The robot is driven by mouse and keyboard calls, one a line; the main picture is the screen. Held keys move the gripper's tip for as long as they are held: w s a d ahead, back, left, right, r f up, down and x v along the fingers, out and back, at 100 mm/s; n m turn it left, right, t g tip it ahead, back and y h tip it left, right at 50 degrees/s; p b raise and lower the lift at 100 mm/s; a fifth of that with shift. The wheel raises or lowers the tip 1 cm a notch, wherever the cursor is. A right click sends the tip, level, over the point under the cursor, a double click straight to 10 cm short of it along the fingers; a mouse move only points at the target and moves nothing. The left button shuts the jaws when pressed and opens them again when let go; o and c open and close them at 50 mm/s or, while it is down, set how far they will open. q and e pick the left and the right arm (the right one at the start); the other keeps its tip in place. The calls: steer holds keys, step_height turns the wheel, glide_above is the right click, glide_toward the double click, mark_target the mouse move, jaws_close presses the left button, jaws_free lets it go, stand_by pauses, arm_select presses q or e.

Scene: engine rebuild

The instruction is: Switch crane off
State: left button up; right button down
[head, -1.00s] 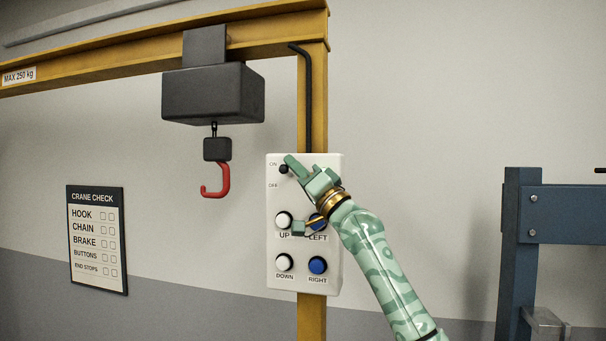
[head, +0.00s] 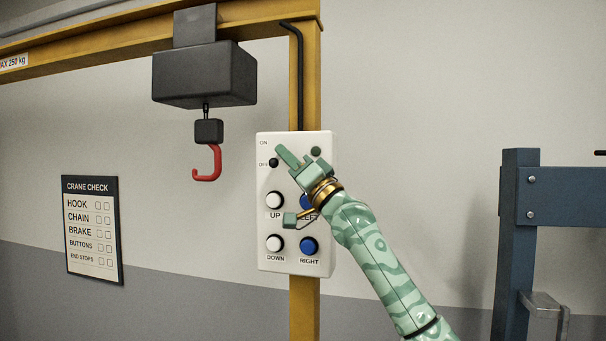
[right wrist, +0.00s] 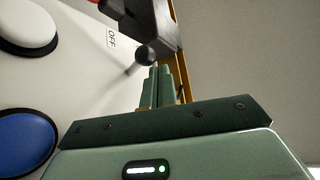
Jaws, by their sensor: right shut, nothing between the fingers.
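The white crane control panel (head: 262,205) hangs against the yellow post. Its switch lever has a black ball knob (head: 273,163), which sits level with the OFF label (head: 263,164), below the ON label (head: 263,142). The knob (right wrist: 146,56) and its stem also show in the right wrist view beside the OFF label (right wrist: 111,38). My right gripper (head: 281,150) is shut and empty, its fingertips just above and right of the knob; whether they touch it I cannot tell. A dark green round lamp (head: 316,152) looks unlit. My left gripper is out of view.
The UP button (head: 274,200), DOWN button (head: 274,243) and RIGHT button (head: 309,245) lie below; my gripper partly covers the blue LEFT button (head: 306,201). The red hook (head: 214,162) hangs from the dark hoist (head: 205,75). A blue frame (head: 517,240) stands right.

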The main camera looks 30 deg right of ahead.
steer(key=b+v, duration=0.5)
steer(key=v, duration=1.1)
steer(key=shift+b, duration=0.4)
steer(key=shift+w+f, duration=0.15)
